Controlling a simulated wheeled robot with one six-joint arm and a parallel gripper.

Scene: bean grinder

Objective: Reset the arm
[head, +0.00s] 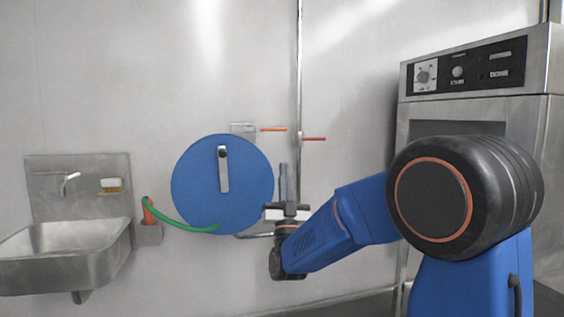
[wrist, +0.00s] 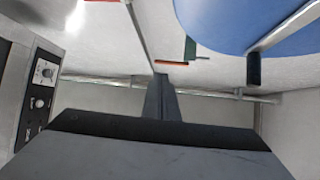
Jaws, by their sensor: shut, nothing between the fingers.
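My arm (head: 350,222) is blue and black and reaches from the right toward the middle of the head view. My gripper (head: 283,170) points upward in front of the wall, just right of the blue round disc (head: 195,190). In the wrist view my gripper (wrist: 161,80) has its two grey fingers together, with nothing between them. The disc has a grey handle (head: 223,172) with a black knob, and its edge also shows at the top right of the wrist view (wrist: 225,22). I cannot tell the exact gap between gripper and disc.
A steel sink (head: 65,245) with a tap stands at the left. A green hose (head: 175,217) runs from an orange nozzle (head: 148,212) to the disc's lower edge. A steel oven-like cabinet (head: 480,115) stands at the right behind my arm. A thin vertical pipe (head: 299,80) runs up the wall.

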